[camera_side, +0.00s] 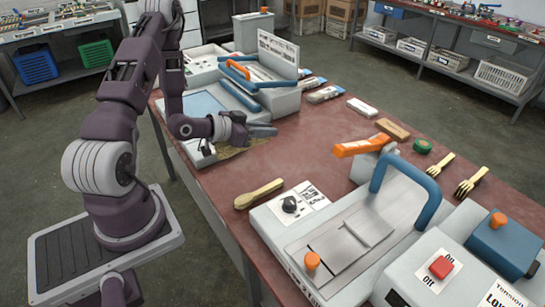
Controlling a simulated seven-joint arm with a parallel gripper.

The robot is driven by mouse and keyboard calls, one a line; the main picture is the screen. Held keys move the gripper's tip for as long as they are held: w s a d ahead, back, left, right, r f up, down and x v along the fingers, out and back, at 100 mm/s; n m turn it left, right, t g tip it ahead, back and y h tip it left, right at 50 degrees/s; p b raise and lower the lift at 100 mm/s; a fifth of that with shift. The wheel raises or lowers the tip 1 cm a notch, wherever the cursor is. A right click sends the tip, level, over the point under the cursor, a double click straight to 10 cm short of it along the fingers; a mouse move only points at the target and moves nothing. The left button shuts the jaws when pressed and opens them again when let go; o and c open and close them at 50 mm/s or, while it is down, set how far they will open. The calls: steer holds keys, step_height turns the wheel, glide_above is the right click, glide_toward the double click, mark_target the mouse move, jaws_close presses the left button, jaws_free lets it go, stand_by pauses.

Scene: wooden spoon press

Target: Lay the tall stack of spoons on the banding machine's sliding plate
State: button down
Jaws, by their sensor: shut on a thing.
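My gripper (264,131) is low over the far-left part of the red-brown table, its grey fingers pointing right. It is shut on a tan wooden bundle (232,153), which looks like the tall stack of spoons. My gripper hides much of it, and I cannot tell whether it touches the table. Another tan wooden spoon or small stack (258,194) lies on the table left of the near machine. The banding machine (400,205) stands at the front, with a blue arched handle and an orange lever. Its grey sliding plate (340,245), with an orange knob, looks bare.
A second machine (262,80) with a blue handle stands behind my gripper. A control box (440,270) with a red button is at the front right. Wooden forks (455,175), a green tape roll (423,146) and a wooden block (392,129) lie at right. The middle table is clear.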

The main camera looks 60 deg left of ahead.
steer(key=w+d+r+m+h, duration=0.2)
steer(key=d+r+m+h, duration=0.15)
steer(key=d+r, duration=1.1)
steer(key=n+y, duration=0.4)
glide_above(331, 148)
step_height(331, 148, down, 16)
step_height(331, 148, down, 9)
steer(key=shift+w+r, duration=0.1)
steer(key=shift+f, duration=0.3)
steer(key=shift+f, duration=0.1)
steer(key=c, duration=1.4)
jaws_free()
